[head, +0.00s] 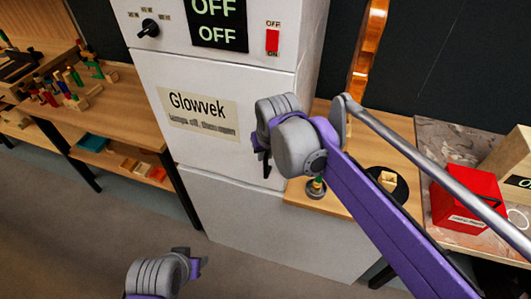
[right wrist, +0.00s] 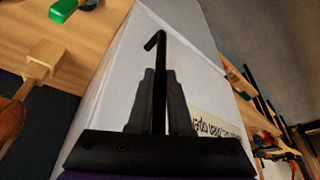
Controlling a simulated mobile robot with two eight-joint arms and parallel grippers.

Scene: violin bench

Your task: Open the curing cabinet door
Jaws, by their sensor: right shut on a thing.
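The curing cabinet (head: 222,60) is a tall white box. Its white door (head: 160,75) carries a label (head: 198,112) reading "Glowvek" with smaller, blurred text below. The door looks flush with the body, so shut. My right gripper (head: 265,163) is at the door's right edge. In the right wrist view, the fingers (right wrist: 160,100) are shut on the black bar handle (right wrist: 157,65), whose bent end sticks out beyond them. In the head view the handle is mostly hidden by the gripper. My left gripper (head: 198,262) is low in front of the cabinet, touching nothing; its finger gap is unclear.
Above the door are a black dial (head: 149,28), a display (head: 218,22) reading OFF twice and a red switch (head: 272,41). A red box (head: 468,195) stands on the right bench. A wooden bench (head: 120,95) with small tools is left. Floor before the door is clear.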

